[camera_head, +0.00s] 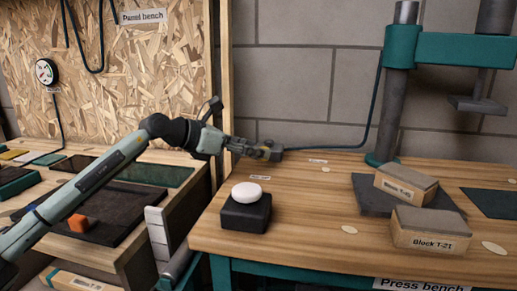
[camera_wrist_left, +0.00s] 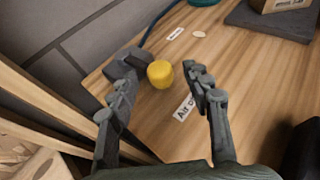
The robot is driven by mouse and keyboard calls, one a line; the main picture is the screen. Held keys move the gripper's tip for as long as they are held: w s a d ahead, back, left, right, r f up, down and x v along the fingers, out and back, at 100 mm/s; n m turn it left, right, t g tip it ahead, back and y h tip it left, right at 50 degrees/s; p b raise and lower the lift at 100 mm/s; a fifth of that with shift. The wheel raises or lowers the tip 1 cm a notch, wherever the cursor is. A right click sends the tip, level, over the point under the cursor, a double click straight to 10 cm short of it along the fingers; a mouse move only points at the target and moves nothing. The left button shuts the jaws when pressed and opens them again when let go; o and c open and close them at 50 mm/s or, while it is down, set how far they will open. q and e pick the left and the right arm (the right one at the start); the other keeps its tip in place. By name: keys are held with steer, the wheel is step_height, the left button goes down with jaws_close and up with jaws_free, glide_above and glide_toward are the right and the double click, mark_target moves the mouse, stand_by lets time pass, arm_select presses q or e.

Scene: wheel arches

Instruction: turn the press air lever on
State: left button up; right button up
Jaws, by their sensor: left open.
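The press air lever shows as a yellow rounded end (camera_wrist_left: 160,74) beside a dark valve body (camera_wrist_left: 128,60) at the bench's back left corner in the left wrist view. In the head view the dark valve body (camera_head: 274,150) is partly hidden by my gripper. My left gripper (camera_head: 262,152) is open above that corner. In the left wrist view its fingers (camera_wrist_left: 163,84) stand on either side of the yellow end, with a gap visible at the right finger. I cannot tell whether the left finger touches the valve body. My right gripper is not in view.
A white label (camera_wrist_left: 184,107) reading "Air o", partly hidden, lies beside the lever; another label (camera_wrist_left: 175,34) lies farther back. A black box with a white button (camera_head: 247,193) stands in front. Blocks (camera_head: 430,231) and a teal press (camera_head: 392,100) occupy the right. A wooden post (camera_head: 225,80) rises at left.

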arm_select(q)
steer(key=shift+x, duration=1.1)
steer(key=shift+a, duration=0.1)
steer(key=shift+c, duration=0.2)
steer(key=shift+r, duration=0.1)
jaws_close()
